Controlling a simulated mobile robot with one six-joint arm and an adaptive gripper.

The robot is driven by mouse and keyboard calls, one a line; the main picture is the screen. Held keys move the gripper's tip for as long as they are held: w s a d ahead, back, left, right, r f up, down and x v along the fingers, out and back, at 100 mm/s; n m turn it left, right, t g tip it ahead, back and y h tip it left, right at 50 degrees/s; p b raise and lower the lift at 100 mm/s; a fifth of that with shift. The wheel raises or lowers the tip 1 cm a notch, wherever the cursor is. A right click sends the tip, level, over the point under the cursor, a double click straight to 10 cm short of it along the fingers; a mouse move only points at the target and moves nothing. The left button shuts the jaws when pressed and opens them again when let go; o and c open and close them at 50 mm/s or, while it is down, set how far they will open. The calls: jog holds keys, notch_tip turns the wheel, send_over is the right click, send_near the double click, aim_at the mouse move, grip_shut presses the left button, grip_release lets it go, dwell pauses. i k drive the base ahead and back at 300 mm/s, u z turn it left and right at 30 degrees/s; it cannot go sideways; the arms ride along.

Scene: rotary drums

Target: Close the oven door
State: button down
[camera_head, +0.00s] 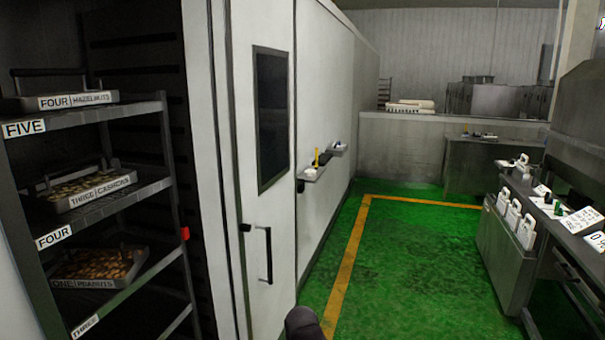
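The oven door (245,215) is a tall pale panel with a narrow dark window (271,118) and a dark vertical bar handle (267,256) low down. It stands to the right of the oven opening, and the opening is uncovered. Inside the dark oven interior (130,55) at left stands a rack (180,235) with shelf labels and trays of nuts. A dark rounded part, probably of my arm, shows at the bottom edge, right of the door's lower end. My gripper's fingers are not visible.
A small wall shelf (313,174) juts out beyond the door. Green floor (410,250) with a yellow line (347,262) lies open to the right. A metal counter (507,255) with white containers stands at far right. A low wall closes the back.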

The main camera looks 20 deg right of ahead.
aim_at(255, 43)
jog(key=u, duration=0.05)
jog(key=i, duration=1)
jog(key=z, duration=0.05)
